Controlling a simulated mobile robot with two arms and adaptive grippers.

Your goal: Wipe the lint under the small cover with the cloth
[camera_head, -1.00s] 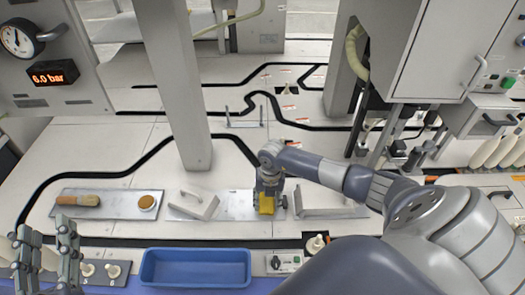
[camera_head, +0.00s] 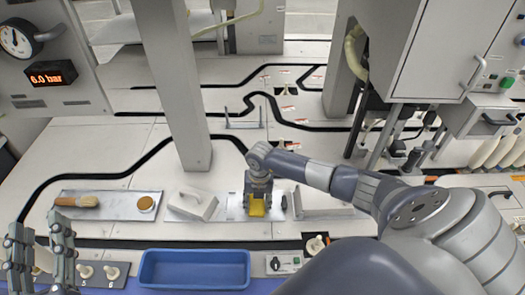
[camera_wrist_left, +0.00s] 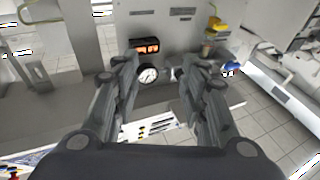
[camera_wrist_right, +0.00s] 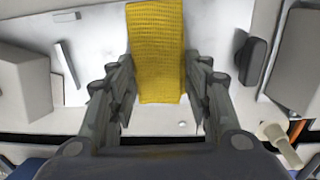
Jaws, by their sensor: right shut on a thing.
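My right gripper (camera_head: 257,200) is shut on the yellow cloth (camera_head: 257,209), low over a bare metal plate (camera_head: 236,207). In the right wrist view the cloth (camera_wrist_right: 156,50) stretches out from between the fingers (camera_wrist_right: 158,75). A pale cover with a handle (camera_head: 194,206) lies left of the cloth, and another pale block-like cover (camera_head: 325,201) stands to its right; I cannot tell which is the small one. A tiny pale spot (camera_wrist_right: 182,124) shows near the cloth; I cannot tell if it is lint. My left gripper (camera_head: 38,228) is open and empty at the lower left.
A metal tray (camera_head: 112,208) with a brush (camera_head: 78,202) and a round tin (camera_head: 146,203) lies to the left. A blue bin (camera_head: 194,285) and a switch box (camera_head: 283,263) are in front. A grey column (camera_head: 178,100) rises behind the left cover.

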